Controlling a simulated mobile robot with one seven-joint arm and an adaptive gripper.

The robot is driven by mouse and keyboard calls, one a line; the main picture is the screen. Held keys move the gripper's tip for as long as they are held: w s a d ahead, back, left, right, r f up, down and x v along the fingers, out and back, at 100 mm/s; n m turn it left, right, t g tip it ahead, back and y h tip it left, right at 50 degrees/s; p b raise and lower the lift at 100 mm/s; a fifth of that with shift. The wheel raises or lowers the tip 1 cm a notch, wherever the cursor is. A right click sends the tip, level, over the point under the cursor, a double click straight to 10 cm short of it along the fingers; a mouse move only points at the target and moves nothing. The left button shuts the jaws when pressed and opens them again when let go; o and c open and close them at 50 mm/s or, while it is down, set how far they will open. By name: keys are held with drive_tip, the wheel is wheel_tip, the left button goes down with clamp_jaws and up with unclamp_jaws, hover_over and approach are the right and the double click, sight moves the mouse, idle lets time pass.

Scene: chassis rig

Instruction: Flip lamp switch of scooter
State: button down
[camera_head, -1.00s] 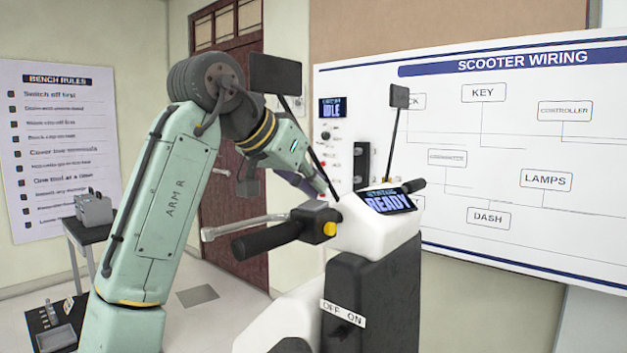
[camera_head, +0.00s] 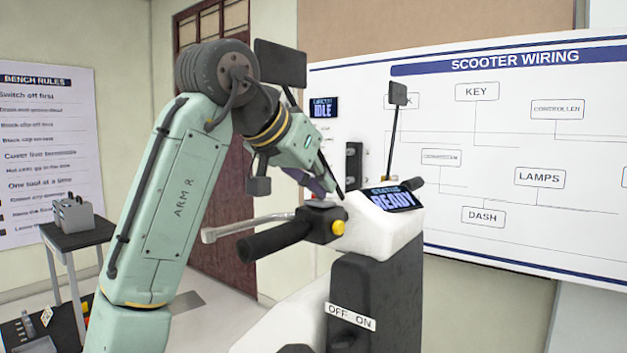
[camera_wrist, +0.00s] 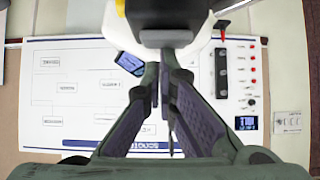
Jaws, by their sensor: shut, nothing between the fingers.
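The scooter (camera_head: 375,232) is white and black, with a dash display (camera_head: 398,200) reading READY. A black switch housing (camera_head: 318,225) with a yellow button (camera_head: 338,228) sits on its handlebar beside the black grip (camera_head: 272,241). My gripper (camera_head: 326,184) is shut and empty just above and behind the housing, partly hidden by the mirror stalk. In the wrist view my gripper (camera_wrist: 165,62) points toward the dark housing (camera_wrist: 165,14) at the top edge; contact cannot be told. The display (camera_wrist: 130,62) lies left of the fingers.
Two mirrors rise on stalks, the left one (camera_head: 281,62) close to my arm. A brake lever (camera_head: 240,229) juts left. An OFF ON label (camera_head: 351,317) is on the front column. A wall board (camera_head: 470,150) and a test panel (camera_wrist: 250,80) with red knobs stand behind.

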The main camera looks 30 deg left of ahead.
drive_tip(key=shift+d, duration=0.15)
drive_tip(key=shift+s+a+f, duration=0.1)
drive_tip(key=shift+s+a, duration=0.1)
drive_tip(key=shift+s, duration=0.6)
drive_tip(key=shift+f, duration=0.1)
